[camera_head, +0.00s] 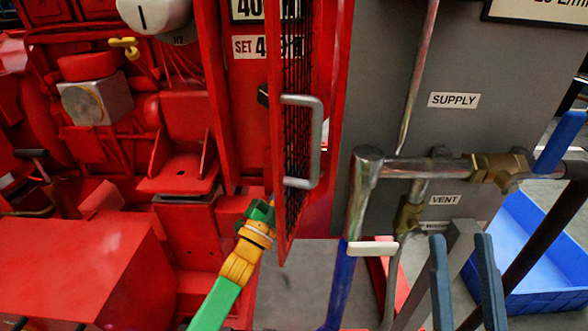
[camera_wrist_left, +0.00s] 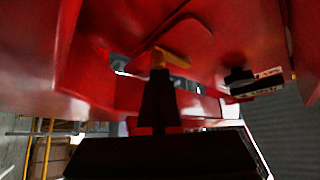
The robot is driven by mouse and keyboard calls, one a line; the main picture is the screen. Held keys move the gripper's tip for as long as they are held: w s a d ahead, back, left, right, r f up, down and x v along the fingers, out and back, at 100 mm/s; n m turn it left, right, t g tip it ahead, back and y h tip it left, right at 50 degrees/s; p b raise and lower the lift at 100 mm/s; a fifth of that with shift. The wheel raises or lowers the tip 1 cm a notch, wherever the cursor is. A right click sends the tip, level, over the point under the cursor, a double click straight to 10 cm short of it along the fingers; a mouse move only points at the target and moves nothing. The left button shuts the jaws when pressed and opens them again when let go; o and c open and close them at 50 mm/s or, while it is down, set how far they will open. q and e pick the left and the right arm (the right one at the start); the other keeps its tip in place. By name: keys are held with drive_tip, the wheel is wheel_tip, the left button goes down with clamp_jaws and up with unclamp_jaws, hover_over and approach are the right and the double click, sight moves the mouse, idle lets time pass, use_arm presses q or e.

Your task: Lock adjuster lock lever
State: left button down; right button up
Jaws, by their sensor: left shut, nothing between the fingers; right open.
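My left gripper (camera_head: 264,208), green behind a yellow wrist, reaches up to the lower edge of the red mesh door. Its fingers are shut with nothing held, and the door edge partly hides its tip. In the left wrist view, a small orange-yellow lever (camera_wrist_left: 174,57) lies across the end of the dark finger shape (camera_wrist_left: 160,95) under red metal. It looks like the lock lever, but I cannot tell whether they touch or whether it is locked. In the head view the lever is not clear. My right gripper (camera_head: 464,255) appears as two spread blue-grey fingers, open and empty.
The mesh door (camera_head: 292,130) with a grey handle (camera_head: 318,140) stands close to my left gripper. A yellow T-handle (camera_head: 125,46) sits upper left. Metal piping (camera_head: 420,168) with a brass valve (camera_head: 495,168) crosses the grey panel (camera_head: 390,90). A blue bin (camera_head: 535,280) stands lower right.

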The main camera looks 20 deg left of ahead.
use_arm(q)
drive_tip(key=shift+w+r, duration=0.1)
use_arm(e)
drive_tip(key=shift+w+f, duration=0.2)
drive_tip(key=shift+w, duration=0.1)
drive_tip(key=shift+g, duration=0.3)
